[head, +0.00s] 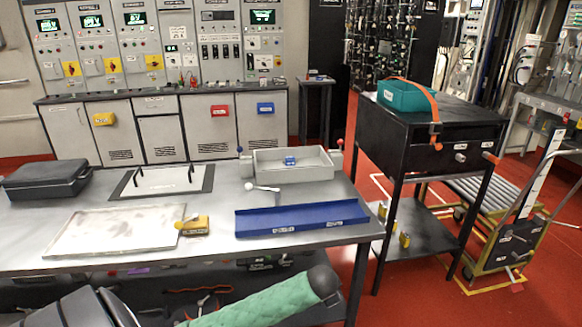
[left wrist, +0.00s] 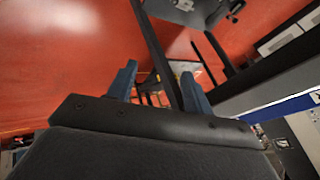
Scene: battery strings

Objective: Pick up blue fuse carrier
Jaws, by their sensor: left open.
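A small blue block with a white label, which looks like the blue fuse carrier (head: 289,161), sits inside a grey open tray (head: 262,179) at the back right of the metal table. My left gripper (left wrist: 158,86) shows in the left wrist view with its two blue-grey fingers apart and nothing between them. Red floor and dark stand legs lie beyond the fingers. The carrier is not seen in the left wrist view, and neither gripper can be made out in the head view.
On the table (head: 217,244) are a blue tray (head: 300,219), a yellow block (head: 195,226), a pale flat sheet (head: 115,231), a handled panel (head: 160,180) and a black case (head: 46,179). A black cart (head: 440,122) with a teal bin (head: 404,96) stands right.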

